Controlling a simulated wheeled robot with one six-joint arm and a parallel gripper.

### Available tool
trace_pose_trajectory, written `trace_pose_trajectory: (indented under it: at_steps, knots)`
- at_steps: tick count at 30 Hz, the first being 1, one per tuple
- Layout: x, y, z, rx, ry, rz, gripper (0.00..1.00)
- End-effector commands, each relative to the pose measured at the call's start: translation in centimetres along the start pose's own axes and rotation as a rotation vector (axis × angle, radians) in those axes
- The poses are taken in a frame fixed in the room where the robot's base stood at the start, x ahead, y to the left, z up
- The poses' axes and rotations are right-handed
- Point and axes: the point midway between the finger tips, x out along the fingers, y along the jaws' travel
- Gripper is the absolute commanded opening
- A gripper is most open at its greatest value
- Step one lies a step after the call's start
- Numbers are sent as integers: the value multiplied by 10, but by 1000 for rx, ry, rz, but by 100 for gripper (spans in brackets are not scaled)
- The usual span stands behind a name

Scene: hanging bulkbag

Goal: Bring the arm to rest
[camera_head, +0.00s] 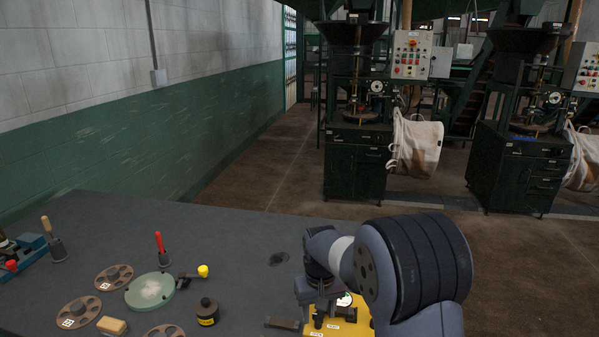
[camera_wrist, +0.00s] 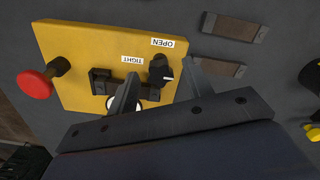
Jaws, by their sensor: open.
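My gripper (camera_wrist: 163,70) shows in the wrist view with its two fingers spread apart. It is over a yellow panel (camera_wrist: 78,40) with labels reading OPEN and TIGHT. A black knob (camera_wrist: 160,72) on the panel shows between the fingertips, and a black bracket (camera_wrist: 101,80) lies partly behind the left finger. I cannot tell whether the fingers touch either one. Nothing is seen held. In the head view my arm is bent low over the table's front edge, and the yellow panel (camera_head: 345,327) is partly hidden by it.
Two dark green machines with hanging bags (camera_head: 416,145) stand beyond. The table's middle is mostly clear.

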Motion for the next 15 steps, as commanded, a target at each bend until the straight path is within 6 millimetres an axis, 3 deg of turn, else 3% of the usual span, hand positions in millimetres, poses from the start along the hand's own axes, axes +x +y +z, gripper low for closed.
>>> trace_pose_trajectory:
  at_steps: [15]
  knots:
    - [0, 0, 0, -408, 2, 0, 48]
